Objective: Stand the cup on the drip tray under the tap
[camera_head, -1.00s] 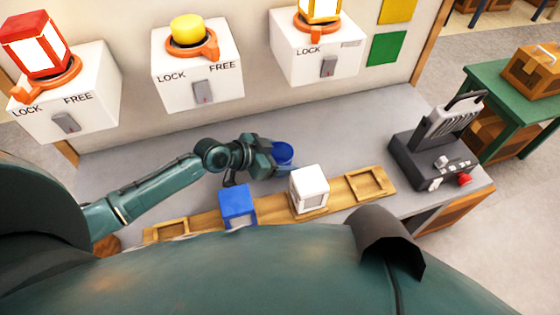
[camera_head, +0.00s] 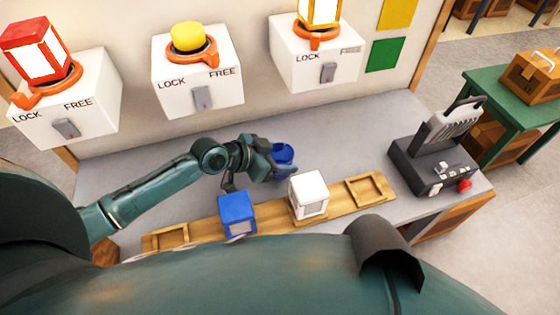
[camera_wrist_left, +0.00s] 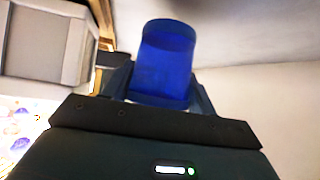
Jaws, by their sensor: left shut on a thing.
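My left gripper (camera_head: 272,162) is shut on a blue cup (camera_head: 284,152), over the grey bench top (camera_head: 350,130). The cup also shows in the left wrist view (camera_wrist_left: 165,62), between the two dark fingers. How far the cup is above the bench is hard to tell. I cannot make out a tap or a drip tray for certain in either view. My right gripper is not in view.
A wooden board (camera_head: 276,218) carries a blue box (camera_head: 237,214) and a white box (camera_head: 309,194). A dark grey machine (camera_head: 432,170) with a red knob stands at the right. White LOCK/FREE boxes (camera_head: 198,84) line the wall. Bare bench lies behind the cup.

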